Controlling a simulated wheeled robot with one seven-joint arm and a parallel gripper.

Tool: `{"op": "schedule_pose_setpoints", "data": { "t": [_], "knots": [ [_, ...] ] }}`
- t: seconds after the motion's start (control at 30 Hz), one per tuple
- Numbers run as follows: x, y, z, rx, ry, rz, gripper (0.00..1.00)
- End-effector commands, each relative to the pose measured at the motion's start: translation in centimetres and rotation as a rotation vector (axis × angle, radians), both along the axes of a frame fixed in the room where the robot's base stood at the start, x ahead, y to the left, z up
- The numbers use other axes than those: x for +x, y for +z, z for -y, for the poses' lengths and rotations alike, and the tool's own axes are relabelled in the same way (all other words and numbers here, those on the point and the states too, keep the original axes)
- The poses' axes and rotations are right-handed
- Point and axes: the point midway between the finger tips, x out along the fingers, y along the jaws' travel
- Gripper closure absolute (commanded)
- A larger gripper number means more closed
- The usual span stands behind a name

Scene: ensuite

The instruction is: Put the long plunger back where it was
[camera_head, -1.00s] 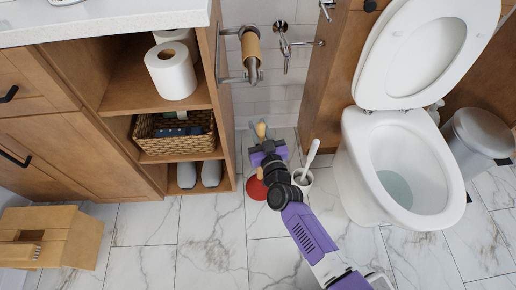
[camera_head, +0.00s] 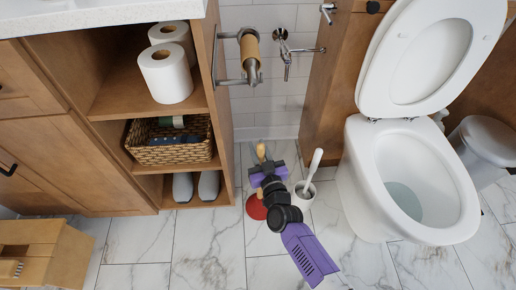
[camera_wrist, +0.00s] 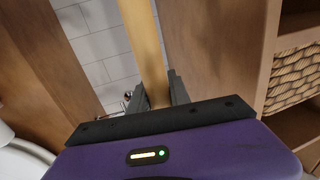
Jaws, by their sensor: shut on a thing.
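The long plunger has a pale wooden handle (camera_head: 261,151) and a red cup (camera_head: 256,208). It stands roughly upright between the open shelf cabinet and the toilet brush. My gripper (camera_head: 266,168) is shut on the handle below its top end. The wrist view shows the handle (camera_wrist: 143,45) passing between the dark fingers (camera_wrist: 158,90). The cup is low near the marble floor, partly hidden by my arm; I cannot tell whether it touches the floor.
A white toilet brush in its holder (camera_head: 304,194) stands close to the plunger's right. The toilet (camera_head: 400,150) is farther right. The shelf cabinet (camera_head: 226,120) is on the left, with a paper holder (camera_head: 250,50) above. A wooden stool (camera_head: 45,250) is at lower left.

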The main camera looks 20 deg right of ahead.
Motion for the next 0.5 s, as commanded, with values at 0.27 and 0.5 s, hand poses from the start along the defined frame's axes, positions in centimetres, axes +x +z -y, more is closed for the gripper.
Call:
{"op": "schedule_pose_setpoints", "data": {
  "t": [0.27,0.5],
  "knots": [
    [0.00,-0.19,-0.01,0.000,0.000,0.000,0.55],
    [-0.01,-0.04,0.00,0.000,0.000,0.000,0.55]
  ]
}}
